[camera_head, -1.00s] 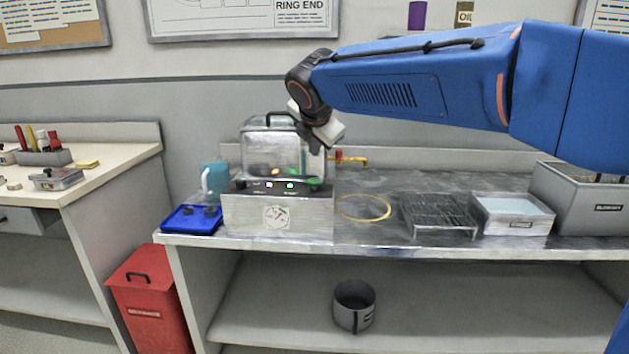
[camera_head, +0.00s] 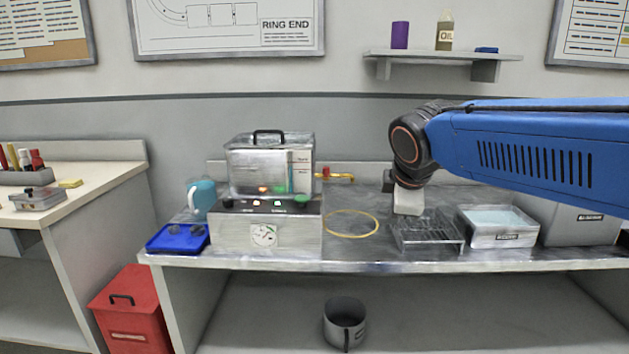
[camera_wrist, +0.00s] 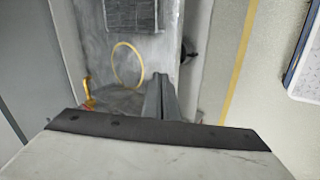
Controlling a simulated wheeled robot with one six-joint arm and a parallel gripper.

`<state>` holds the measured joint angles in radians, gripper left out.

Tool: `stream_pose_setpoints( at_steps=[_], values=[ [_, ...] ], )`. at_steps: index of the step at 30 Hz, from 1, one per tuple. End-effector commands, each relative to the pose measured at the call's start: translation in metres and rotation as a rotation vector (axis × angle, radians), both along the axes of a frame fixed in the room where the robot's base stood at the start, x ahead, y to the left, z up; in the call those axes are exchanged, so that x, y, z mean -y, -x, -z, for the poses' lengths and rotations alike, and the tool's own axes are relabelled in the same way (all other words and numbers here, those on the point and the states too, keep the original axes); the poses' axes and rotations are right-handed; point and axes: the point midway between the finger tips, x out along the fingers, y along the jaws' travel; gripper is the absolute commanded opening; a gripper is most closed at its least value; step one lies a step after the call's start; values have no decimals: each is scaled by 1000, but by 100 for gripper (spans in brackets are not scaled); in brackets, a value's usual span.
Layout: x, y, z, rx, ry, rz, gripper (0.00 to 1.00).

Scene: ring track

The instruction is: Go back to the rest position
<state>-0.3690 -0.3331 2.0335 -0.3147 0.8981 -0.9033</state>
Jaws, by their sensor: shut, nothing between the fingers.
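My gripper (camera_head: 408,203) hangs from the blue arm, over the bench behind the wire rack, and points down. In the wrist view its fingers (camera_wrist: 160,95) are together with nothing between them. It is apart from the machine with the clear lidded tank (camera_head: 270,170), which stands to its left with orange and green lights lit. A yellow ring (camera_head: 351,224) lies flat on the bench between the machine and the rack; it also shows in the wrist view (camera_wrist: 115,64).
The wire rack (camera_head: 428,232), a tray of pale blue liquid (camera_head: 497,226) and a grey bin (camera_head: 580,222) stand at the right. A blue tray (camera_head: 178,239) and a teal jug (camera_head: 202,199) are at the left. A yellow-handled tap (camera_head: 337,177) is behind. A shelf (camera_head: 440,56) hangs above.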

Motion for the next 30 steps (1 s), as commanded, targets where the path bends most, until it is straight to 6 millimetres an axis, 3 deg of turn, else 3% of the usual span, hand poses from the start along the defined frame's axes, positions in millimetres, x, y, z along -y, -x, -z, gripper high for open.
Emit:
stream_pose_setpoints(
  at_steps=[3,9,18,24,30],
  values=[
    [37,43,23,-28,-124,198,0],
    [80,114,68,-73,-331,538,0],
    [111,211,139,-121,-610,1020,0],
    [114,241,166,-134,-706,1188,0],
    [115,246,170,-138,-721,1218,0]
  ],
)
